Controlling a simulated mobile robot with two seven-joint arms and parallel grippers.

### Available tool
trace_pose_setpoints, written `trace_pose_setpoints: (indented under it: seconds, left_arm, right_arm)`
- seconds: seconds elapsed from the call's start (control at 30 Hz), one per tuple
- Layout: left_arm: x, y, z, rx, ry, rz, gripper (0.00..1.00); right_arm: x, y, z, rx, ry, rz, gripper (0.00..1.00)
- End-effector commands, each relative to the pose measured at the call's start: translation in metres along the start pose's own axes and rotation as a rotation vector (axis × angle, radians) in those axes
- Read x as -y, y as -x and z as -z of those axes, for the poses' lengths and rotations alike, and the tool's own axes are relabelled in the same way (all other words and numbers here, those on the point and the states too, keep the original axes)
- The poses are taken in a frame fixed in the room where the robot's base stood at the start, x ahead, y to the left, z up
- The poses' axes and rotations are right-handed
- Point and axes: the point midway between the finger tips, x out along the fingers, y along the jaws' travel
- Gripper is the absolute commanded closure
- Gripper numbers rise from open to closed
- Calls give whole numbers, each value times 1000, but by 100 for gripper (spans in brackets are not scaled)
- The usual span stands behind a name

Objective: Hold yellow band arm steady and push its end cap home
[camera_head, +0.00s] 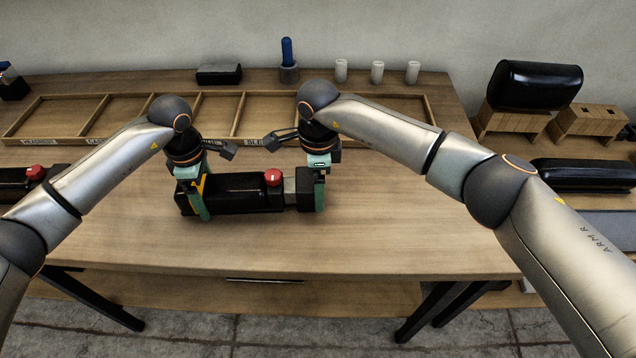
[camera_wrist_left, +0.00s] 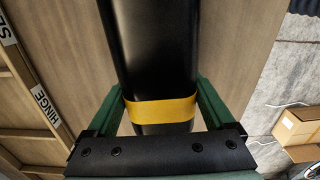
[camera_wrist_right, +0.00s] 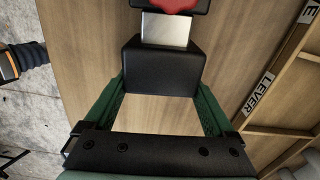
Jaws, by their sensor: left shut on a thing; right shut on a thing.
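The yellow band arm (camera_head: 240,196) is a black padded bar lying on the table, with a yellow band (camera_wrist_left: 162,110) near its left end. My left gripper (camera_head: 193,200) is shut across that end, its green fingers on both sides of the band. A red knob (camera_head: 273,177) sits on top near the right end, and a bare metal section (camera_head: 289,186) shows beyond it. The black end cap (camera_head: 305,188) is at the right end of the metal. My right gripper (camera_head: 320,193) is shut on the cap, its fingers on both sides; metal shows between cap and arm (camera_wrist_right: 165,31).
A shallow wooden tray (camera_head: 237,117) with labelled compartments lies behind the arms. White cups (camera_head: 377,72), a blue-handled tool (camera_head: 287,52) and a black block (camera_head: 219,74) stand at the back. Another black arm with a red knob (camera_head: 36,173) lies at the left. The table front is clear.

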Motion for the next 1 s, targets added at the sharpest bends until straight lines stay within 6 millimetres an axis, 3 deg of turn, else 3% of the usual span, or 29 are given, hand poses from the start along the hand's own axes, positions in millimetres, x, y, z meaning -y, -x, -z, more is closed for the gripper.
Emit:
trace_pose_setpoints:
  seconds: [0.17, 0.5, 0.8, 0.83, 0.9, 1.0]
  left_arm:
    - [-1, 1, 0, 2, 1, -3, 100]
    - [-1, 1, -2, 3, -1, -3, 100]
    - [0, 1, -5, 9, -6, -3, 100]
    - [0, 1, -5, 10, -6, -2, 100]
    - [0, 1, -5, 10, -6, -2, 100]
    - [0, 1, -3, 7, -4, -2, 100]
  right_arm:
    - [0, 1, -1, 2, 0, 0, 100]
    - [0, 1, -35, 4, 1, 1, 100]
    - [-1, 2, -40, 12, 5, 1, 100]
    - [-2, 2, -40, 13, 5, 1, 7]
    - [-1, 2, -39, 11, 5, 1, 0]
    - [-1, 1, -38, 8, 3, 1, 0]
